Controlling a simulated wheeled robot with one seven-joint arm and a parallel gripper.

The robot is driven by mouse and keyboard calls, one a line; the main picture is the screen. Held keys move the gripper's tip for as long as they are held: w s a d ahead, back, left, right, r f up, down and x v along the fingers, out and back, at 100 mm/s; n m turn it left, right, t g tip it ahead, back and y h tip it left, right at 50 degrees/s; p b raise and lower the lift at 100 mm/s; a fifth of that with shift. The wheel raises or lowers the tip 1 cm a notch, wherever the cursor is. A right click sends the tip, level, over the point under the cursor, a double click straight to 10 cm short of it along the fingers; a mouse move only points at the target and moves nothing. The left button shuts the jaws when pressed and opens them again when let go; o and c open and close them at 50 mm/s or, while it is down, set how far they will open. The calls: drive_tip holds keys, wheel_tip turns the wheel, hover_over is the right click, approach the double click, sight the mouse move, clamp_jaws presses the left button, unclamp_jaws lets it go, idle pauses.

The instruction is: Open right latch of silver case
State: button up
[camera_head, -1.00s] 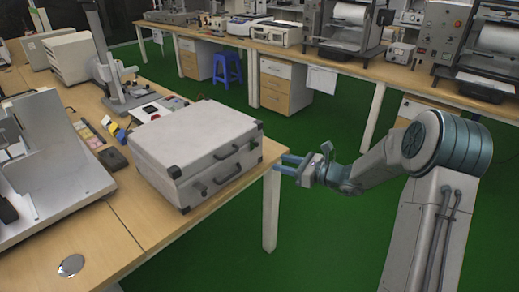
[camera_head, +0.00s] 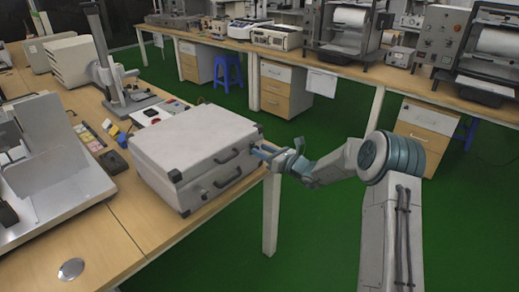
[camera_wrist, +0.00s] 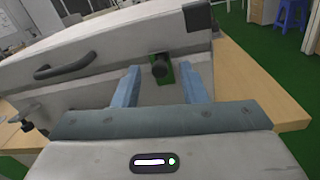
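The silver case (camera_head: 190,145) is closed on the corner of the wooden table, with dark corner caps and a dark front handle (camera_head: 228,172). My gripper (camera_head: 261,151) is at the right end of its front face. In the wrist view, my gripper (camera_wrist: 158,80) is open, with its two blue fingers pointing at the case. The right latch (camera_wrist: 160,67), a dark knob with a green patch beside it, shows between the fingers. I cannot tell whether the fingers touch it. The left latch (camera_head: 203,195) is at the other end of the front face.
The wooden table (camera_head: 140,235) holds instruments on the left and a small round metal disc (camera_head: 71,269) near its front. Green floor (camera_head: 310,230) is open right of the table. A blue stool (camera_head: 228,70) stands farther back.

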drive_tip(key=shift+x, duration=0.8)
clamp_jaws()
drive_tip(key=shift+f, duration=0.1)
